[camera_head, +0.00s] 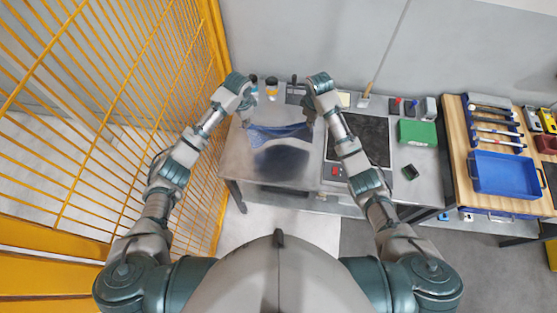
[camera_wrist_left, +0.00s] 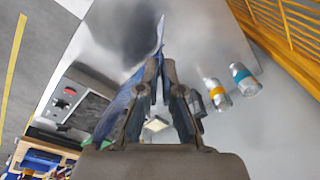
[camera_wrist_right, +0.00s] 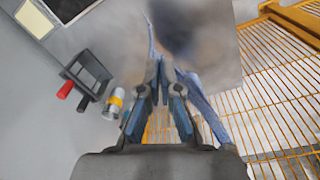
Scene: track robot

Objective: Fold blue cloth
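The blue cloth (camera_head: 278,131) hangs between my two grippers above the metal table (camera_head: 250,165), sagging in the middle, with a dark shadow below it. My left gripper (camera_head: 248,121) is shut on its left end. In the left wrist view the cloth (camera_wrist_left: 122,106) runs beside and past the closed fingers (camera_wrist_left: 156,67). My right gripper (camera_head: 308,119) is shut on the right end. In the right wrist view the cloth (camera_wrist_right: 207,107) shows beside the closed fingers (camera_wrist_right: 161,72). The exact pinch points are partly hidden by the fingers.
Two small bottles (camera_head: 271,84) stand at the table's back, near a dark holder (camera_head: 294,94). A black panel with red buttons (camera_head: 357,140) and a green box (camera_head: 417,132) are to the right. A yellow mesh fence (camera_head: 120,100) closes the left side.

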